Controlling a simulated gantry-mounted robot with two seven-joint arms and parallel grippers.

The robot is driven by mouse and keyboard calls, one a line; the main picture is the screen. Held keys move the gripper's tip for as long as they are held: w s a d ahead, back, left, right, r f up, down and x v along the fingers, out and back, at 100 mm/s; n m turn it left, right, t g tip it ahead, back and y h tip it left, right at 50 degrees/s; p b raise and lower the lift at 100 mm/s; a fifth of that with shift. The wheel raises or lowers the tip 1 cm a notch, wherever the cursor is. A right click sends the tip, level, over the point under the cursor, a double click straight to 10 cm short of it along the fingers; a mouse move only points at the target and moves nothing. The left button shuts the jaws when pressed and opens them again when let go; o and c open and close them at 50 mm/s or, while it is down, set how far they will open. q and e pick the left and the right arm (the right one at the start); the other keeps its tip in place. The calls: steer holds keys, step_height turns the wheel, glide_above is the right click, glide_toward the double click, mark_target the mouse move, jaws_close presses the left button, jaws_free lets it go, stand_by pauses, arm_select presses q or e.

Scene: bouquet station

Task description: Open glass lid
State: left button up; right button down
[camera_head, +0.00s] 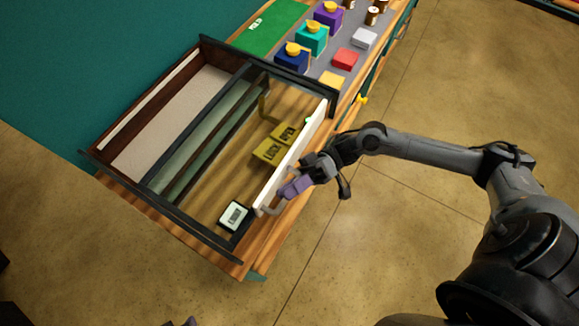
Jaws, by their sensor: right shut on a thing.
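A dark-framed case holds the glass lid, whose pane is hard to make out; a pale front bar (297,155) with a light handle (266,209) runs along the case's right side. My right gripper (296,187), with purple fingers, is shut on the handle beside this bar. The fingers hide part of the handle. I cannot tell how far the lid is raised. Only a small purple tip of what looks like my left gripper (190,321) shows at the bottom edge, away from the case.
Inside the case are yellow "LOCK" and "OPEN" signs (269,150) and a small display (235,216). Blue (291,58), teal (311,39) and purple (328,17) boxes stand behind, near red (345,60) and yellow (331,79) blocks. The floor right of the case is clear.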

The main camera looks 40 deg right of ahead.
arm_select(q)
steer(key=shift+w+d, duration=0.1)
arm_select(e)
steer(key=shift+s+d, duration=0.1)
steer(key=shift+s, duration=0.1)
steer(key=c, duration=1.4)
jaws_free()
arm_select(q)
steer(key=shift+d, duration=0.2)
arm_select(e)
steer(key=shift+d, duration=0.15)
arm_select(q)
steer(key=shift+a+f+b, duration=0.1)
steer(key=shift+f+b, duration=1)
steer(key=shift+b, duration=0.05)
arm_select(e)
steer(key=v, duration=1)
steer(key=shift+d, duration=0.3)
